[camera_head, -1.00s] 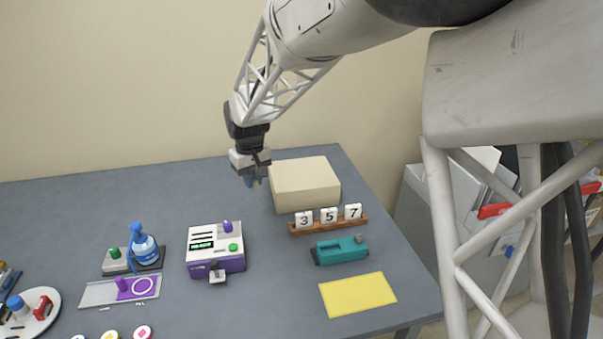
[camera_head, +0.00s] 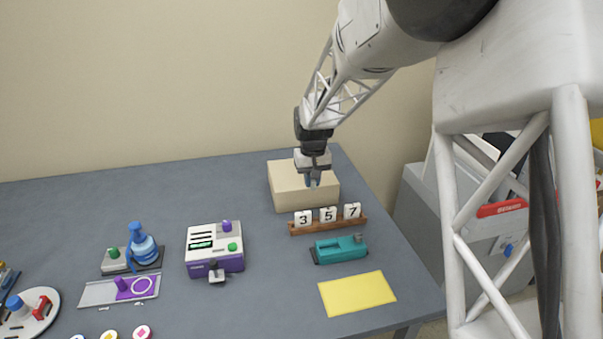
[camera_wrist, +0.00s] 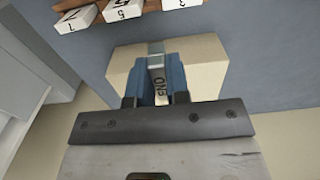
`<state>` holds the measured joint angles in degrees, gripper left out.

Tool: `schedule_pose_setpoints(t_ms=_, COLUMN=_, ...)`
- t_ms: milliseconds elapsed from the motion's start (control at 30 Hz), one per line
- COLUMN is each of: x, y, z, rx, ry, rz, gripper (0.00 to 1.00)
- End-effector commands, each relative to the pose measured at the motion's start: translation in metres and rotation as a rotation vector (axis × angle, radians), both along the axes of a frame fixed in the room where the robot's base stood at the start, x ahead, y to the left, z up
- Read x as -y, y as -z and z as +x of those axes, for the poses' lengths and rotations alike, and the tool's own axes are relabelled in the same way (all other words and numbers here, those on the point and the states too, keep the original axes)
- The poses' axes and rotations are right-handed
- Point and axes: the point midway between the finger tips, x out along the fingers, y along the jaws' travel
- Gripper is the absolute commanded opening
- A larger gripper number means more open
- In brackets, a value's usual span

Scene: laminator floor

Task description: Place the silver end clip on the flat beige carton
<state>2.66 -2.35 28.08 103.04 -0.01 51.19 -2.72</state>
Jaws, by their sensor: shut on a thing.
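The flat beige carton (camera_head: 285,187) lies at the back right of the table, behind the number blocks. It also shows in the wrist view (camera_wrist: 205,75). My gripper (camera_head: 313,180) is over the carton, pointing down. In the wrist view its blue fingers (camera_wrist: 155,80) are shut on the silver end clip (camera_wrist: 156,62), a small grey piece with dark lettering on its side. The clip is in front of the carton's top in that view; I cannot tell whether it touches the carton. In the head view the clip is too small and hidden to make out.
A wooden rack with number blocks (camera_head: 328,222) stands just in front of the carton. A teal tool (camera_head: 341,249) and a yellow sheet (camera_head: 357,293) lie nearer. A white and purple machine (camera_head: 215,249) stands to the left. The table's back left is clear.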

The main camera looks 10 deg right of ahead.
Motion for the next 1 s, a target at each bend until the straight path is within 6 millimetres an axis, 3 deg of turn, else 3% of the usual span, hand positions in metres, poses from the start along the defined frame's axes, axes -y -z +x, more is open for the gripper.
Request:
schedule_pose_setpoints(t_ms=533, x=0.001, y=0.001, z=0.008, rx=0.000, ry=0.001, rz=0.000, gripper=0.00)
schedule_pose_setpoints(t_ms=1000, x=0.003, y=0.007, z=0.065, rx=0.000, ry=0.001, rz=0.000, gripper=0.00)
